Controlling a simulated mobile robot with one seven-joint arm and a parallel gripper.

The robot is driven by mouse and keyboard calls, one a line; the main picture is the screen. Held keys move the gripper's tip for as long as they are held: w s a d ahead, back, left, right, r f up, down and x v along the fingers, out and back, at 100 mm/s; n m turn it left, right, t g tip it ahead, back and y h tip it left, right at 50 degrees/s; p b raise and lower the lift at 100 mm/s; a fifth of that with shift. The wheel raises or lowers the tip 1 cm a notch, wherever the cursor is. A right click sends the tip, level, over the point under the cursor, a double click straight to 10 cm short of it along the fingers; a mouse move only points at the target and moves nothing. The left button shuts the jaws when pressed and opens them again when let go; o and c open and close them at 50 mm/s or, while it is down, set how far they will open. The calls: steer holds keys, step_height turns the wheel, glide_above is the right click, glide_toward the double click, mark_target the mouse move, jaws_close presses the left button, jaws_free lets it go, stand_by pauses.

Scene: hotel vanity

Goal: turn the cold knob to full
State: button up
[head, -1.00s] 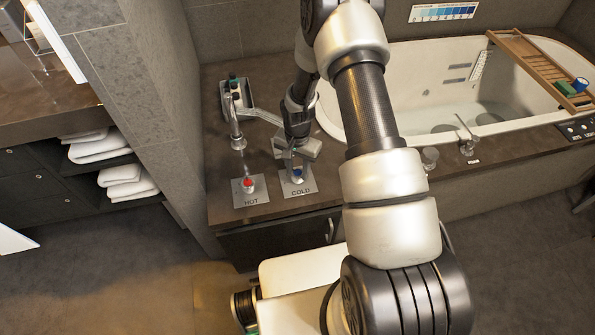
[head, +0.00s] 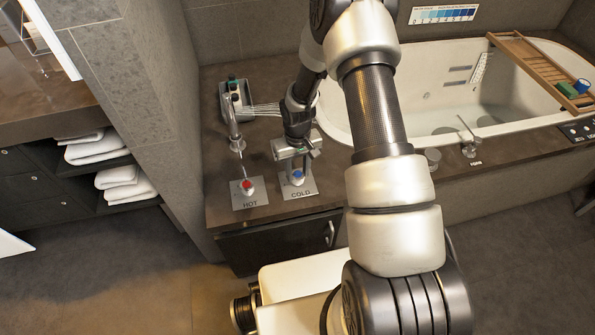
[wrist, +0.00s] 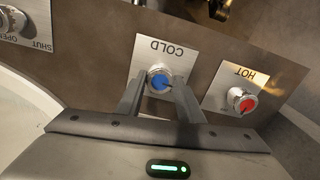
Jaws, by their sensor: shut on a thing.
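The cold knob (head: 298,175) has a blue cap and sits on a metal plate marked COLD (head: 300,190) on the brown vanity deck. In the wrist view the blue cap (wrist: 159,81) shows between the two finger ends. My gripper (head: 297,168) reaches down from above and is shut on the cold knob; in the wrist view its fingers (wrist: 159,88) lie on both sides of it. The knob's exact turn angle is too small to tell.
The red hot knob (head: 247,186) stands close on the left on its own plate. A curved tap (head: 234,125) rises behind it. A bathtub (head: 450,90) lies to the right, with a lever plate (wrist: 22,25) also beside it in the wrist view. Bare deck lies between these.

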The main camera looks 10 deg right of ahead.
mark_target(298, 174)
steer(key=shift+n, duration=0.5)
steer(key=o, duration=1.1)
steer(key=shift+r, duration=0.1)
step_height(298, 174, up, 17)
steer(key=p, duration=0.3)
steer(key=shift+r, duration=0.15)
